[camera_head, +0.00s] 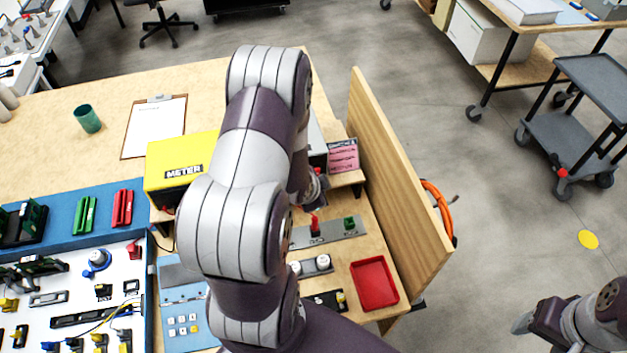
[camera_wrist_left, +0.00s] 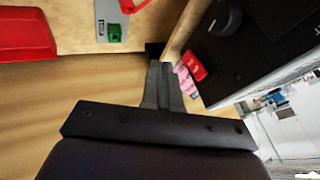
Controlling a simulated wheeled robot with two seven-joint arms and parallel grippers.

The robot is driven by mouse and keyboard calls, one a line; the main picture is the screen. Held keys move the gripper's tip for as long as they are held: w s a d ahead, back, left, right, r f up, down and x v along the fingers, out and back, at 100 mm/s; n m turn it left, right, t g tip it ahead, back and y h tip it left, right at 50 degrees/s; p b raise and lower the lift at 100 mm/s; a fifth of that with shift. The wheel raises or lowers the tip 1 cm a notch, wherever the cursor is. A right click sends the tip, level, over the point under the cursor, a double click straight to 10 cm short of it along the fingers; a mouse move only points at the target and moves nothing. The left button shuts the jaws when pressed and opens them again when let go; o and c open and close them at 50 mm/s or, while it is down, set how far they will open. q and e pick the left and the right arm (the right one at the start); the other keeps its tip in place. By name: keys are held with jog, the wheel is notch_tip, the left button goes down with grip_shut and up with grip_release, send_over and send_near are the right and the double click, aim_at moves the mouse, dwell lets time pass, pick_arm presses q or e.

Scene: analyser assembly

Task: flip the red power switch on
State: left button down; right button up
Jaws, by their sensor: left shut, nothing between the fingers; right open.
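The red switch (camera_wrist_left: 193,66) sits on the face of a black box (camera_wrist_left: 255,60) beside a black knob (camera_wrist_left: 225,17) in the left wrist view. Whether it is on or off I cannot tell. My left gripper (camera_wrist_left: 165,66) is shut and empty, its fingertips just left of the switch in that view; I cannot tell if they touch it. In the head view my left arm hides the switch and most of that box. My right gripper (camera_head: 523,321) is open and empty at the lower right, away from the bench over the floor.
A wooden side panel (camera_head: 400,170) stands along the bench's right edge. A pink note (camera_head: 343,155) lies close to the box. A grey plate with a red part (camera_head: 315,225) and green block (camera_head: 349,222), a red tray (camera_head: 374,283) and yellow meter (camera_head: 175,160) are nearby.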

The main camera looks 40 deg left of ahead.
pick_arm(q)
jog(key=w+a, duration=0.1)
jog(key=w+a+f+p, duration=0.1)
jog(key=a, duration=0.1)
jog(key=shift+w, duration=0.4)
